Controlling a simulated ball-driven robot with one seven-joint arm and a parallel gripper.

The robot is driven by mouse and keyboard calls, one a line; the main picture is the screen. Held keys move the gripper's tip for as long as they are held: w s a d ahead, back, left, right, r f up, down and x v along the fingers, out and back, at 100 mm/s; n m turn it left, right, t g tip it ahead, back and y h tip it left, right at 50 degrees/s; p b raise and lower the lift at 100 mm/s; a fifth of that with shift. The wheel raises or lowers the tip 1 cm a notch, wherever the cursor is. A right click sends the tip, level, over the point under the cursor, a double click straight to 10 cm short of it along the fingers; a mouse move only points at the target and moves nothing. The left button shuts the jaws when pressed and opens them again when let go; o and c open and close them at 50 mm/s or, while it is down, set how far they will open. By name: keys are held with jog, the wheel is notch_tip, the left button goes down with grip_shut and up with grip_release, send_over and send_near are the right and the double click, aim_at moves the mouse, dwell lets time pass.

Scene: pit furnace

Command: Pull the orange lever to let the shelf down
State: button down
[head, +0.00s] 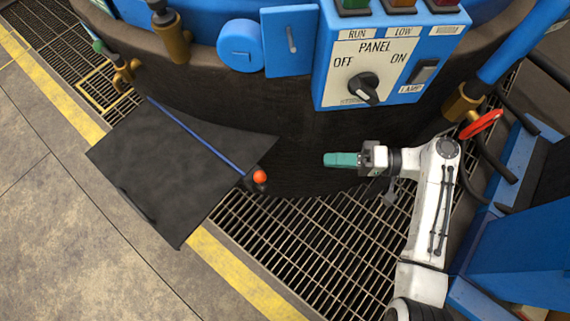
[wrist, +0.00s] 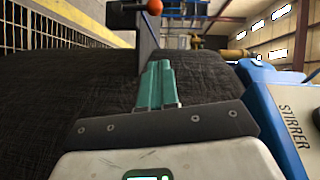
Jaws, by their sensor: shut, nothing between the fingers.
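The lever's orange ball knob (head: 260,176) sits at the right corner of the dark shelf (head: 150,175), above a small black part. The shelf juts out from the furnace's dark round wall and looks flat, with a blue strip along its wall side. My gripper (head: 326,160) has teal fingers, shut and empty, pointing left toward the knob with a clear gap between. In the wrist view the closed fingers (wrist: 158,66) point up the picture toward the orange knob (wrist: 154,6), which is cut by the top edge. The shelf (wrist: 147,35) shows there as a narrow grey plate.
A blue control panel (head: 335,75) with a black knob stands above my gripper. A red handwheel (head: 481,124) on a blue pipe is at the right. Floor grating (head: 290,245) with a yellow border (head: 235,275) lies below. The space between my fingers and the knob looks free.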

send_near(261, 181)
jog(key=w+a, duration=0.3)
jog(key=w, duration=0.3)
jog(key=shift+s+a+f, duration=0.2)
jog(key=shift+s+a, duration=0.45)
jog(key=shift+s+a+f, duration=0.25)
jog(key=shift+s+a, duration=0.4)
jog(key=shift+r, duration=0.1)
